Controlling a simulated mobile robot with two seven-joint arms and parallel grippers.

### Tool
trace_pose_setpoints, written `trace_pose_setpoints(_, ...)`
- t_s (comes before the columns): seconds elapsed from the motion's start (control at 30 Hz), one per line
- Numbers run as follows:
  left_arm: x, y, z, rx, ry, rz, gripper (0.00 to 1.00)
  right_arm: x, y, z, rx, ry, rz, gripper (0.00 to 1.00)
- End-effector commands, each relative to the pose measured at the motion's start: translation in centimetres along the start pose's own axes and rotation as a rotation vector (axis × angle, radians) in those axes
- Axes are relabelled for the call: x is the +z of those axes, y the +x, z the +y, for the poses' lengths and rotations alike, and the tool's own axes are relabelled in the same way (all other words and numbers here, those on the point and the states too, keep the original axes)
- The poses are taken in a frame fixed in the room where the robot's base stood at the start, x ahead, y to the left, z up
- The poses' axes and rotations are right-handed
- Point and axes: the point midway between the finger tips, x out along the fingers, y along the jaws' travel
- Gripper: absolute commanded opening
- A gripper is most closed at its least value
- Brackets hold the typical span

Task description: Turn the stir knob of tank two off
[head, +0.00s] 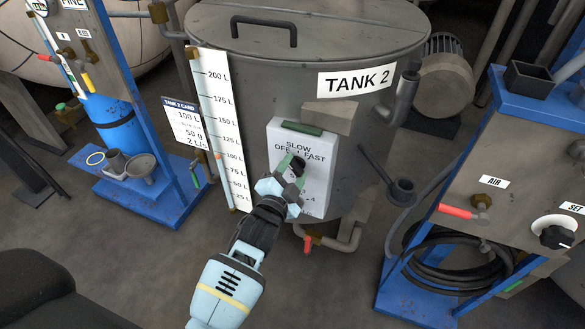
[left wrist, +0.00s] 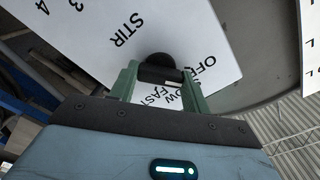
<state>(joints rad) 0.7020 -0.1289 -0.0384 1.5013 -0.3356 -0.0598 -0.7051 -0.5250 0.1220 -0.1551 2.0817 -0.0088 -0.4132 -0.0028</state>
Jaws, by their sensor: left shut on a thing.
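Tank 2 (head: 318,55) is a grey, lidded vessel in the middle of the head view. Its white control panel (head: 318,190) faces me, with SLOW, FAST and a partly covered off mark around the black stir knob (head: 299,163). My left gripper (head: 291,169) is at the panel, its green fingers on either side of the knob and shut on it. The left wrist view shows the black stir knob (left wrist: 156,64) between the fingers, beside the STIR, OFF and FAST lettering. My right gripper is out of view.
A litre scale (head: 218,125) and the tank card (head: 187,127) stand left of the panel. A red-handled valve (head: 308,243) sits below it. A blue-framed stand with an AIR valve (head: 458,211) is at right, a blue stand with a cylinder (head: 115,125) at left.

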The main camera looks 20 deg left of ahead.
Motion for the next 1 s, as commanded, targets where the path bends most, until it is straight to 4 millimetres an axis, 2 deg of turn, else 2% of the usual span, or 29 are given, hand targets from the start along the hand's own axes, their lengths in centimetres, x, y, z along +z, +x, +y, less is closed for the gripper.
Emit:
trace_pose_setpoints(0.4,0.03,0.01,-0.09,-0.001,-0.204,-0.001,0.24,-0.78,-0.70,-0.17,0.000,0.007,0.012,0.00)
trace_pose_setpoints(0.97,0.09,-0.01,-0.01,0.000,-0.238,-0.001,0.24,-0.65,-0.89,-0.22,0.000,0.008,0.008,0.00)
trace_pose_setpoints(1.0,0.09,-0.01,-0.01,0.000,-0.238,-0.001,0.48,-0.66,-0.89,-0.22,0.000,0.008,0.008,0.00)
